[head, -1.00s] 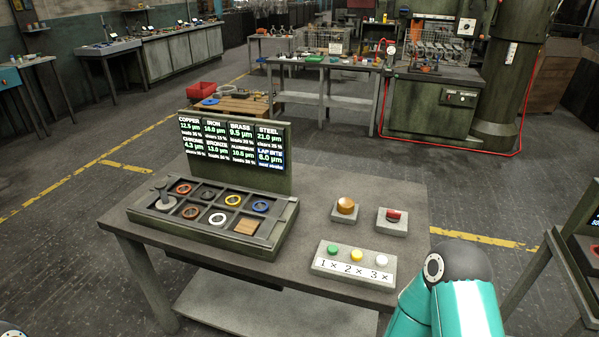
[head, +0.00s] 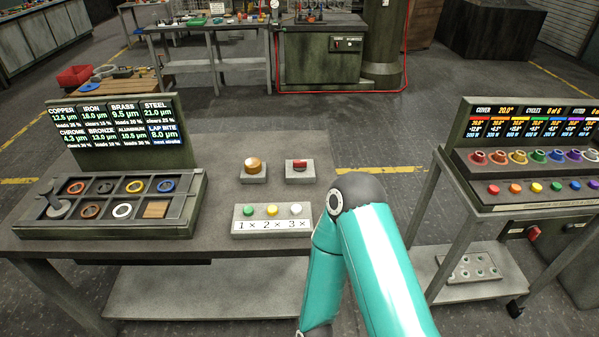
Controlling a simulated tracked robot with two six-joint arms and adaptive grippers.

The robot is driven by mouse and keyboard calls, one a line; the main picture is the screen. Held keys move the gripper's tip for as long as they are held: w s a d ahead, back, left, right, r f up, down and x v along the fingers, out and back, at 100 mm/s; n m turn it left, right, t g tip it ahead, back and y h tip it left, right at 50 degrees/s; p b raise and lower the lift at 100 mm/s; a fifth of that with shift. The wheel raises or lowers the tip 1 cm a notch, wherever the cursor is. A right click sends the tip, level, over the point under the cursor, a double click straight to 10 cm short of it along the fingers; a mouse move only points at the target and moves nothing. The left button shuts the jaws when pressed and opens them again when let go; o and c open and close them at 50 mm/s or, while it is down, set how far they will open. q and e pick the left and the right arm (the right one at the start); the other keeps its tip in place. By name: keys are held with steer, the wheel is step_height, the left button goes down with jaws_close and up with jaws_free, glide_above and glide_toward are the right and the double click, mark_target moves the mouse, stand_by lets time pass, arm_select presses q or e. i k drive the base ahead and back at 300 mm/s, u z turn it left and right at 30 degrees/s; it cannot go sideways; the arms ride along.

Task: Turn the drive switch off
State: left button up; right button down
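A small red switch (head: 300,163) sits on a grey block at the back right of the near table. A second red switch or knob (head: 533,233) is on a panel below the right-hand console. No readable label shows which one is the drive switch, and their settings are too small to tell. A teal arm of mine bends in front of the table's right edge, its lower link running down out of the picture. Neither of my grippers is in view.
On the near table (head: 222,263), an orange round button (head: 253,165) is left of the red switch. A block with green, yellow and white buttons (head: 271,226) stands in front. A ring tray (head: 180,222) with a display is at left. A wheeled stand (head: 447,205) is at right.

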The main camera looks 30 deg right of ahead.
mark_target(298, 166)
steer(key=z, duration=0.9)
steer(key=i, duration=0.15)
steer(key=u, duration=2.75)
steer(key=k, duration=1.6)
steer(key=z, duration=2.8)
steer(key=k, duration=0.1)
steer(key=u, duration=1)
steer(key=i, duration=0.45)
steer(key=z, duration=0.05)
